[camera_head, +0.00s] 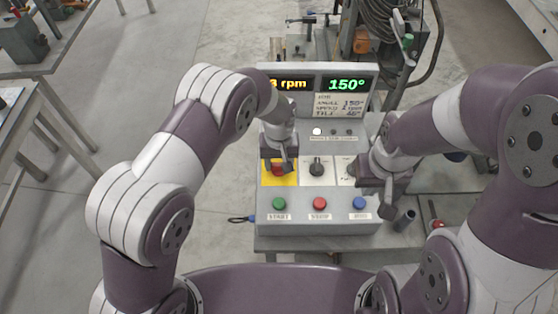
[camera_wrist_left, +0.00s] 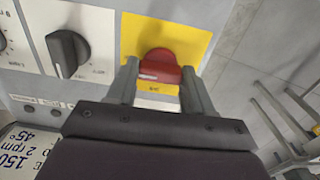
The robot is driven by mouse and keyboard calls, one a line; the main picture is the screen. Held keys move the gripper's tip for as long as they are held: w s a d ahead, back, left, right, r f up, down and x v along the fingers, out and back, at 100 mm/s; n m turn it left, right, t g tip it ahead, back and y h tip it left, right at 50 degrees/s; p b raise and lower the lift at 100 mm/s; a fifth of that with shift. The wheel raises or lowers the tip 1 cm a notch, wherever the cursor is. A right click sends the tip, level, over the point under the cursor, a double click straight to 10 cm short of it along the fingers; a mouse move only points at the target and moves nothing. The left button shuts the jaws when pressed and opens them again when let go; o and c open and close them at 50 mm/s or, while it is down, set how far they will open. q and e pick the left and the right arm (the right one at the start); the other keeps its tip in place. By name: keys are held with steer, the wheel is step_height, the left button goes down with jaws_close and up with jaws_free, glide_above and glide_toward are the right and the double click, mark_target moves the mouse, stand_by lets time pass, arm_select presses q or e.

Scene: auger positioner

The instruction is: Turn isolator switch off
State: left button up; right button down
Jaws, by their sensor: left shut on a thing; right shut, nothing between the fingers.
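The isolator switch is a red rotary knob (camera_wrist_left: 158,68) on a yellow plate (camera_wrist_left: 208,42) on the control box. In the left wrist view the two fingers of my left gripper (camera_wrist_left: 160,75) stand on either side of the knob and are shut on it. The knob carries a white mark at its lower left. In the head view my left gripper (camera_head: 279,166) covers most of the knob, and the yellow plate (camera_head: 267,179) shows around it. My right gripper (camera_head: 388,205) is shut and empty at the right side of the control box.
The control box (camera_head: 240,226) has a black knob (camera_head: 316,166) beside the yellow plate. Green (camera_head: 279,204), red (camera_head: 319,204) and blue (camera_head: 360,203) buttons line its front. A lit display (camera_head: 346,84) reads 150°. A dark cylinder (camera_head: 404,220) stands at the right.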

arm_select(q)
steer(key=n, duration=0.4)
steer(key=shift+b, duration=0.3)
steer(key=n, duration=0.4)
steer(key=shift+n, duration=0.4)
steer(key=n, duration=0.4)
steer(key=shift+r+n+b, duration=0.1)
steer(key=shift+n+b, duration=0.2)
steer(key=shift+b, duration=0.05)
steer(key=n, duration=0.4)
steer(key=shift+n, duration=0.3)
steer(key=o, duration=1)
steer(key=shift+o, duration=0.2)
